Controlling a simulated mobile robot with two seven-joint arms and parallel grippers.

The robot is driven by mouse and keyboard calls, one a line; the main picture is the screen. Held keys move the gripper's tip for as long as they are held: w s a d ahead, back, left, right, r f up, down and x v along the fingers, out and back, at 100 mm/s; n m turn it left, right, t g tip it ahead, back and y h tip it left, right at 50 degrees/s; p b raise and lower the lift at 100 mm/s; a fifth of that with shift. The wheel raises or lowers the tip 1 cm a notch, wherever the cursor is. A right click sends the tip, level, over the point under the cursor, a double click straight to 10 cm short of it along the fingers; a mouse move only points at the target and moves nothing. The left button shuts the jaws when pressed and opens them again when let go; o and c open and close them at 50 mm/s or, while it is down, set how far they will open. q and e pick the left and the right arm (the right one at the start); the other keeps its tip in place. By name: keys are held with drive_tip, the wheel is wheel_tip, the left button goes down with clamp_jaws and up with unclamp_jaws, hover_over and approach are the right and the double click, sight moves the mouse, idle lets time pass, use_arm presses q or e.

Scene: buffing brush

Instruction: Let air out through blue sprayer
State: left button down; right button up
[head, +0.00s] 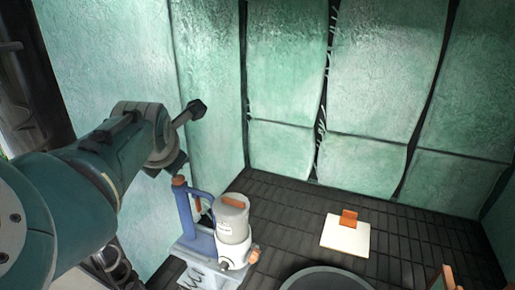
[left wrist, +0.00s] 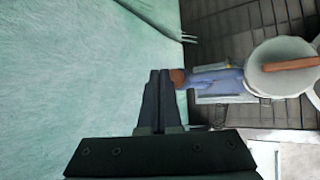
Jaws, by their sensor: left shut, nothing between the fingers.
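The blue sprayer (head: 199,238) stands upright on a pale base, with a brown-orange knob (head: 180,181) at its top. A white canister with an orange handle (head: 233,220) sits beside it on the right. In the left wrist view the sprayer's blue part (left wrist: 220,80) is right of my fingers, and the knob shows at their right edge. My left gripper (left wrist: 160,75) is shut and empty. In the head view it is just above the knob, pointing down; whether it touches the knob cannot be told. My right gripper is not in view.
Green padded walls (head: 290,80) enclose the left and back. A white board with an orange block (head: 346,234) lies on the dark slatted floor (head: 420,235). A round grey rim (head: 325,278) is at the front. An orange-brown object (head: 446,278) is at lower right.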

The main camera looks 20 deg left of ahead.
sight(176, 182)
use_arm(q)
drive_tip(key=shift+r, duration=0.1)
wheel_tip(176, 182, up, 5)
drive_tip(key=p, duration=0.4)
